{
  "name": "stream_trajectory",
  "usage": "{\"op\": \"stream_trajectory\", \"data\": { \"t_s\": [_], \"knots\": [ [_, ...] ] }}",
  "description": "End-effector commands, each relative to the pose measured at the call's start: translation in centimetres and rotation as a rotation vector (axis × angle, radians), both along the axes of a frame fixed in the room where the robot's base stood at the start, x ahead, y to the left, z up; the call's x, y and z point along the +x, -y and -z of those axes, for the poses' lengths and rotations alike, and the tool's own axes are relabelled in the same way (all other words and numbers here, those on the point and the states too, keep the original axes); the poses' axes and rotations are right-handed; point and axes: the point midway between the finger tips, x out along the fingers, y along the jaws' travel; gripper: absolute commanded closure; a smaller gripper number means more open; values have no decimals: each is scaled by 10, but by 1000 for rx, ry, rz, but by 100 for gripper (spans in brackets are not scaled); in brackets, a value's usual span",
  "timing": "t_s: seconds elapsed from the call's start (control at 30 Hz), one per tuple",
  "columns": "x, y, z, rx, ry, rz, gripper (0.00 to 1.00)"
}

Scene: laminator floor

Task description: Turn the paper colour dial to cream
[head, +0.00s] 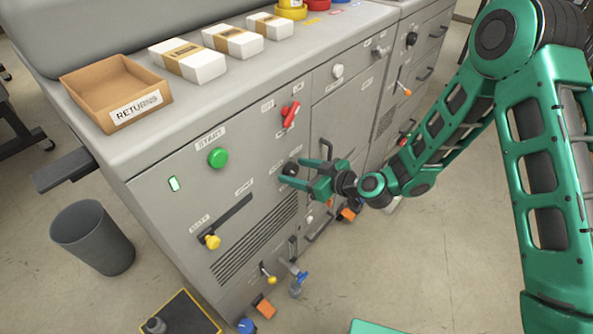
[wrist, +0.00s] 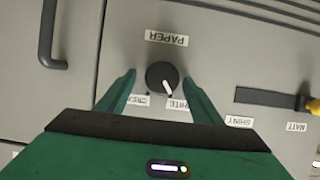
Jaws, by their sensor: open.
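The paper colour dial (wrist: 161,75) is a round black knob with a white pointer mark on the grey panel. In the wrist view, the pointer slants down and right, toward the "WHITE" label (wrist: 179,103). The "CREAM" label (wrist: 134,100) is left of it, partly covered by a finger. The "PAPER" label (wrist: 166,38) appears upside down. My green gripper (wrist: 160,79) is open, with a finger on each side of the dial and a gap on both sides. In the head view, my gripper (head: 304,166) is at the panel front, beside the dark dial (head: 290,169).
A slider with a yellow knob (wrist: 285,99) sits right of the dial in the wrist view. A red lever (head: 290,114) and a green start button (head: 217,157) are nearby on the panel. A returns tray (head: 85,112) stands on top. A bin (head: 93,237) is on the floor.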

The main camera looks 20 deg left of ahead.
Motion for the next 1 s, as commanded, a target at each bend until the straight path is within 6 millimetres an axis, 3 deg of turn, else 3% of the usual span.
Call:
{"op": "stream_trajectory", "data": {
  "t_s": [0.27,0.43,0.53,1.0],
  "knots": [
    [0,-1,1,0,0,0,40],
    [1,-1,0,0,0,0,80],
    [0,-8,0,1,2,-2,80],
    [6,1,0,58,-132,7,80]
  ]
}}
